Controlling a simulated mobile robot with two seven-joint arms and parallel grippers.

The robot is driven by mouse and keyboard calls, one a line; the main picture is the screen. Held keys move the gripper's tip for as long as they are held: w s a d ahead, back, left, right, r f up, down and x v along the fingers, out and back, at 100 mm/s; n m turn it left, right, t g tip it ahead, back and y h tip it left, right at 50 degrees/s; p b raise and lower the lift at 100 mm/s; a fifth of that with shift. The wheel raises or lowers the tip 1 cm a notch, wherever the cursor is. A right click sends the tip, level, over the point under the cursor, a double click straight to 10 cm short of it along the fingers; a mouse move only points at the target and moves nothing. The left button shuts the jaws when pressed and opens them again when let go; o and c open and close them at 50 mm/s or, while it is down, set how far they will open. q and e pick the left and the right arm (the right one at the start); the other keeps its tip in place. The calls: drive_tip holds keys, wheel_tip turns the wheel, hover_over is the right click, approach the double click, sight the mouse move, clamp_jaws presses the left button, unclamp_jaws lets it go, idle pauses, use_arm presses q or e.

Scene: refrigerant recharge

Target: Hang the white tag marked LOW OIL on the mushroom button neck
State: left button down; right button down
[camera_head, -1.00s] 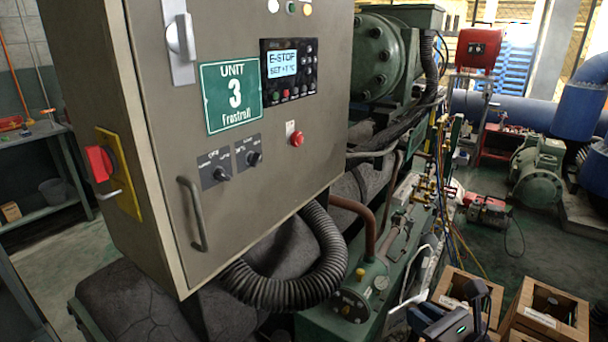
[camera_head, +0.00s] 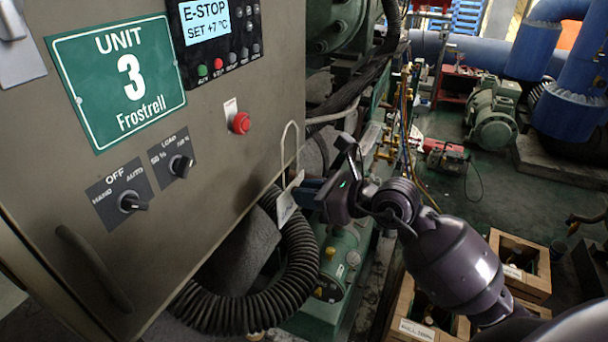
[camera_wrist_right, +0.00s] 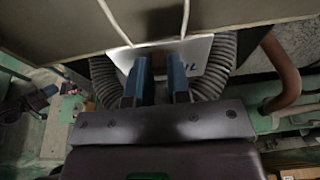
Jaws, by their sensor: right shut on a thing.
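The red mushroom button (camera_head: 241,123) sticks out from the grey cabinet door, below a small white label plate. My right gripper (camera_head: 304,192) is shut on the white tag (camera_head: 286,207), to the lower right of the button. The tag's pale wire loop (camera_head: 290,128) stands upright above it, beside and apart from the button in the picture. In the right wrist view, the blue fingers (camera_wrist_right: 160,80) grip the tag (camera_wrist_right: 200,52), and two loop wires (camera_wrist_right: 186,15) run upward. Only a few dark letters show there; the full marking is unreadable. My left gripper is out of view.
The door carries selector knobs (camera_head: 133,202), a green UNIT 3 sign (camera_head: 118,80), a lit E-STOP display (camera_head: 206,24) and a handle (camera_head: 92,265). A black corrugated hose (camera_head: 295,275) curves below the tag. Wooden crates (camera_head: 518,243) stand lower right.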

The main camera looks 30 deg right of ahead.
drive_tip(key=shift+w+d+r, duration=0.1)
drive_tip(key=shift+w+r, duration=0.05)
drive_tip(key=shift+r, duration=0.65)
drive_tip(key=shift+w+a+r+b, duration=0.1)
drive_tip(key=shift+w+a+b, duration=0.05)
drive_tip(key=shift+w+a, duration=1.15)
drive_tip(key=shift+w+a+r+b, duration=0.1)
drive_tip(key=shift+w+a+b, duration=0.1)
drive_tip(key=shift+w+a, duration=1.15)
drive_tip(key=shift+w+a+r+b, duration=0.15)
drive_tip(key=shift+w+a, duration=0.7)
drive_tip(key=shift+w, duration=0.9)
drive_tip(key=shift+f+b, duration=0.65)
drive_tip(key=shift+f, duration=0.65)
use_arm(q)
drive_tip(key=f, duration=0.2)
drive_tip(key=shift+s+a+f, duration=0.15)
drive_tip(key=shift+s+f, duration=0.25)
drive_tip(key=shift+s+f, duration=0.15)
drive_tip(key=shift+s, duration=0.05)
use_arm(e)
drive_tip(key=shift+f, duration=0.1)
